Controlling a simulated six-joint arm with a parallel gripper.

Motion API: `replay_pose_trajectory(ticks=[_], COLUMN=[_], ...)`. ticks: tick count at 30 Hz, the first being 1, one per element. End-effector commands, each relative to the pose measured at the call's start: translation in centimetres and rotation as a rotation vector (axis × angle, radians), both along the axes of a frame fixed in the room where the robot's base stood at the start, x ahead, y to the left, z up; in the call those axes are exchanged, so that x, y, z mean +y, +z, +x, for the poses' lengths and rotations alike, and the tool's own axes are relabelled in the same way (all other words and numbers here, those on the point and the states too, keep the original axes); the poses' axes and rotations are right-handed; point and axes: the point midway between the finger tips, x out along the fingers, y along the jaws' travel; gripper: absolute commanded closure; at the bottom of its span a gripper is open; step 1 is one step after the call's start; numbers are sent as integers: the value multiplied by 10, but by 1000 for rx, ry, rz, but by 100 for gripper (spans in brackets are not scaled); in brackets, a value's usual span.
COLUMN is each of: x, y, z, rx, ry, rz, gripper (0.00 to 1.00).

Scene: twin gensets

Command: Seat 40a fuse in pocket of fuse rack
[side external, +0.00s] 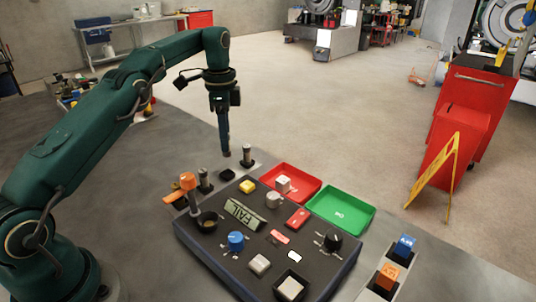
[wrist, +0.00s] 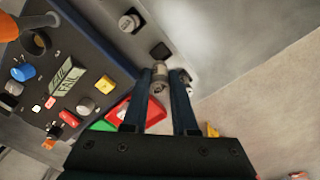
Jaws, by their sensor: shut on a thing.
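My gripper (side external: 226,150) points straight down above the far side of the work surface. In the wrist view its fingers (wrist: 165,100) are shut on a small grey-beige cylinder, which I take as the 40a fuse (wrist: 158,73); no label is readable. In the side view I cannot make it out between the fingers. Below is a dark square pocket (side external: 227,175), also in the wrist view (wrist: 160,51), likely the fuse rack's. Similar cylinders stand on either side, one at left (side external: 205,181) and one at right (side external: 246,156). The held fuse is above the surface, apart from the pocket.
A dark control panel (side external: 210,240) with knobs, buttons and a FAIL display stands in front. A grey holder with a blue block (side external: 404,244) and an orange block (side external: 388,277) is at the lower right.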

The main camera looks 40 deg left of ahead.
Motion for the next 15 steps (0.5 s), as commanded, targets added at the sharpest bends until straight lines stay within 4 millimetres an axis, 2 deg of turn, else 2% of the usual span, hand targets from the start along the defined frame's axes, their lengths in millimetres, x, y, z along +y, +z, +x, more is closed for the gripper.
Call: replay_pose_trajectory(ticks=[8, 15], x=[3, 3], y=[-7, -23], z=[-2, -2], rx=[0, 2], ry=[9, 10], rz=[0, -1], gripper=[100, 100])
